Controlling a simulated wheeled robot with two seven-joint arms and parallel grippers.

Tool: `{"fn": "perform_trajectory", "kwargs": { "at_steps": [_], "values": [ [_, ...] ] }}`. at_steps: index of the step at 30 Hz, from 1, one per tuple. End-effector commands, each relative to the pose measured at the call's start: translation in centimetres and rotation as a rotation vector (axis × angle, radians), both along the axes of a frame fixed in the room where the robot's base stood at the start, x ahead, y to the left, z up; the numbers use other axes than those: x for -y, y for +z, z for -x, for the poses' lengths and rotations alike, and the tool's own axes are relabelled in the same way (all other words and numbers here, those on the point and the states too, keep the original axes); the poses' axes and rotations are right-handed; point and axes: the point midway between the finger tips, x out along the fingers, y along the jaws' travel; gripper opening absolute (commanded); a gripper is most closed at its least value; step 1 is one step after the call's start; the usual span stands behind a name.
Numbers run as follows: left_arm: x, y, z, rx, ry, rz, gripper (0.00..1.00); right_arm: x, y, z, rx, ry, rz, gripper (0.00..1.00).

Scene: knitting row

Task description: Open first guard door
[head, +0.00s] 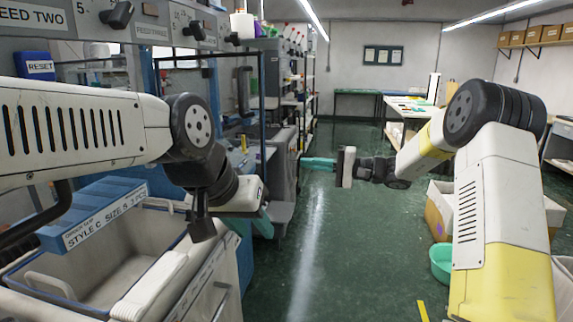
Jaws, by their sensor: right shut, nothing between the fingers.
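A dark blue door-like frame (262,100) stands beside the knitting machine at centre left; its lower part is partly hidden behind my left arm. I cannot tell how far it is swung open. My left gripper (264,222) is low in front of the frame, above the aisle side of the cart. Its teal fingers are seen at an angle, and their gap cannot be made out. My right gripper (305,162) is shut and empty, held over the aisle to the right of the frame, its teal fingers pointing left and apart from everything.
A white cart (225,272) with a blue-rimmed bin stands at lower left, under a blue sign (100,215). The machine's grey control panel (100,20) with black knobs is above. The green floor (330,240) is clear in the aisle. A green basin (441,262) is at right.

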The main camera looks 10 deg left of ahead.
Motion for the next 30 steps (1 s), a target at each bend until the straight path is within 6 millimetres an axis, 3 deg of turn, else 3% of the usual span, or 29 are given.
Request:
{"fn": "perform_trajectory", "kwargs": {
  "at_steps": [5,17,22,30],
  "values": [
    [0.0,0.0,0.0,0.0,0.0,0.0,0.36,-1.9,0.1,-0.3,0.003,0.003,-0.006,0.0],
    [0.0,0.0,0.0,0.0,0.0,0.0,0.36,-10.1,0.0,-1.4,0.001,0.004,-0.003,0.0],
    [0.0,0.0,0.0,0.0,0.0,0.0,0.36,-10.9,0.1,1.0,-0.001,0.0,-0.002,0.0],
    [0.0,0.0,0.0,0.0,0.0,0.0,0.36,-11.3,0.0,2.2,0.001,-0.001,-0.002,0.0]
  ]
}}
